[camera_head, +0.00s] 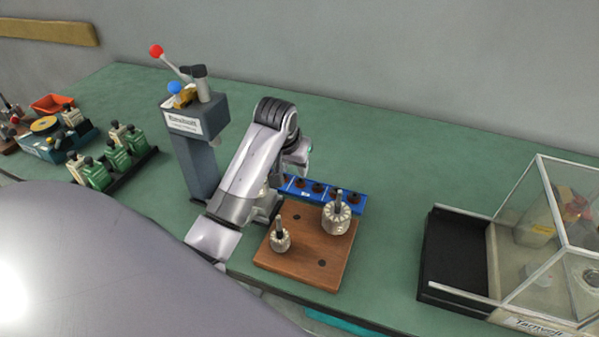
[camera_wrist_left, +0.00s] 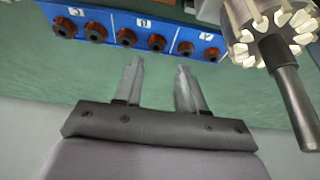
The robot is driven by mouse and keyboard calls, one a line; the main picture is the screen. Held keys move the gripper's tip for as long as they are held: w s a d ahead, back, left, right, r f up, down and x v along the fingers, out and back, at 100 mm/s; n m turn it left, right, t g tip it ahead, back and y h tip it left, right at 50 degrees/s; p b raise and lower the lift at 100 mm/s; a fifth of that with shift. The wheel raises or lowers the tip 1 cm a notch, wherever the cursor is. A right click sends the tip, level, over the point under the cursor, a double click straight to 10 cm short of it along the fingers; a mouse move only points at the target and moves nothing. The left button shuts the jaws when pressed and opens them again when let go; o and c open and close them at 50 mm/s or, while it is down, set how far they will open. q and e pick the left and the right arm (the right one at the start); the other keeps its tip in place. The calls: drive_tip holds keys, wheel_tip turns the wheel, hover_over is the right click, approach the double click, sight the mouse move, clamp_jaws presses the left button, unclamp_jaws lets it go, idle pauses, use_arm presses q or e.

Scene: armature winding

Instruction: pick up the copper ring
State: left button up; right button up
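Several small copper-brown rings (camera_wrist_left: 156,43) sit in a row on a blue rack (camera_wrist_left: 140,22) in the left wrist view. The rack (camera_head: 349,200) also shows in the head view, behind a wooden block, with its left end hidden by my arm. My left gripper (camera_wrist_left: 160,66) is open and empty, its two fingers apart and pointing toward the rack's middle rings, with green bench showing between them. In the head view my left arm hides most of this gripper. I cannot tell which ring the task means. My right gripper is in neither view.
A wooden block (camera_head: 300,262) carries two armatures with upright shafts; the larger (camera_head: 336,217) is close to the rack and at the right of the wrist view. A grey press (camera_head: 197,150) stands left of my arm. A clear-walled case (camera_head: 545,245) stands right.

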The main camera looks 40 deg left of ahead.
sight(301, 183)
use_arm(q)
drive_tip(key=shift+d+f, duration=0.1)
drive_tip(key=shift+f, duration=0.4)
drive_tip(key=shift+w+d+x, duration=0.15)
drive_tip(key=shift+x, duration=1.4)
drive_tip(key=shift+w+d+x, duration=0.1)
drive_tip(key=shift+d+x, duration=0.05)
drive_tip(key=shift+x, duration=1.35)
drive_tip(key=shift+a, duration=0.15)
clamp_jaws()
